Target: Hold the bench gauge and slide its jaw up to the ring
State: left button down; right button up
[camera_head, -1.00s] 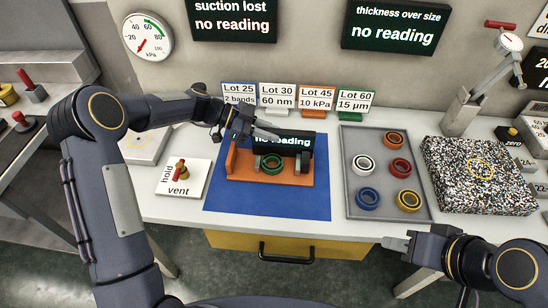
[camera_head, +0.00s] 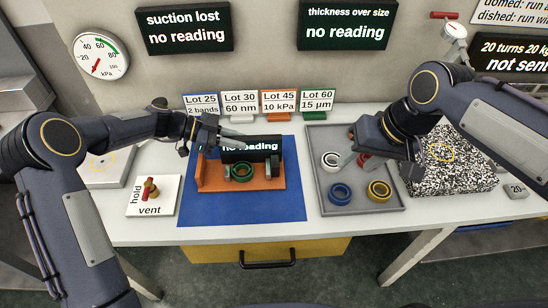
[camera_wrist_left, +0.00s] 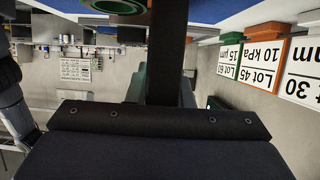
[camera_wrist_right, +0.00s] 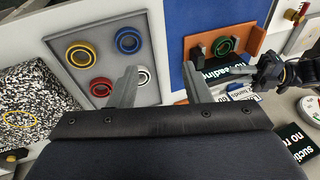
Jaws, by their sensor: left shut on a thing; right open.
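The bench gauge (camera_head: 220,185) has an orange base and a black display reading "no reading", and sits on a blue mat. A green ring (camera_head: 241,171) stands in the gauge between its orange left end and a dark grey jaw block (camera_head: 273,169); a gap shows between ring and jaw. My left gripper (camera_head: 234,136) is shut on the gauge's black upper part, which also shows between its fingers in the left wrist view (camera_wrist_left: 168,50).
The grey tray (camera_head: 313,190) right of the mat holds white, blue, yellow and red rings; my right arm partly covers it. A speckled block (camera_head: 465,170) stands right of it. A hold/vent valve plate (camera_head: 153,208) lies left of the mat. Lot cards stand behind the gauge.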

jog(key=w+a+g+h, duration=0.1)
jog(key=w+a+g, duration=0.1)
jog(key=w+a, duration=0.55)
jog(key=h, duration=0.2)
send_near(275, 162)
jog(key=shift+n, duration=0.3)
jog(key=f, duration=0.8)
jog(key=shift+w+a+f, duration=0.1)
jog(key=shift+w+f, duration=0.1)
jog(key=shift+f, duration=0.15)
grip_shut()
